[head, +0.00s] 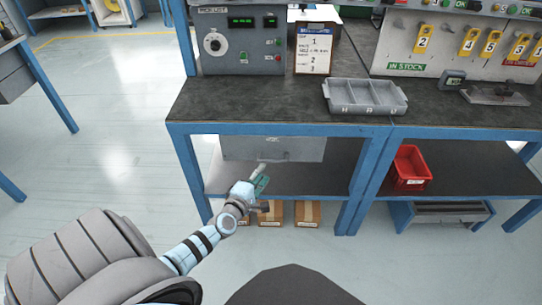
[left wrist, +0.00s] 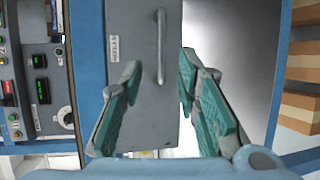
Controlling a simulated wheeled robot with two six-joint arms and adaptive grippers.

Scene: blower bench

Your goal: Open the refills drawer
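The refills drawer (head: 308,149) is a grey box front hung under the left bench top, and it looks shut. The left wrist view shows its grey front (left wrist: 130,25) turned sideways, with a small label and a bar handle (left wrist: 161,47). My left gripper (head: 265,176) is just in front of the drawer's lower edge. In the left wrist view its teal-padded fingers (left wrist: 158,75) are spread apart and empty. The handle lies ahead between the fingertips' lines, and no contact shows. My right gripper is not in view.
The blue bench frame (head: 188,178) has a leg left of the drawer. A lower shelf (head: 300,182) runs beneath, with cardboard boxes (head: 307,213) below. A grey divided tray (head: 364,112) stands on top. A red bin (head: 409,168) sits at right. The floor at left is clear.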

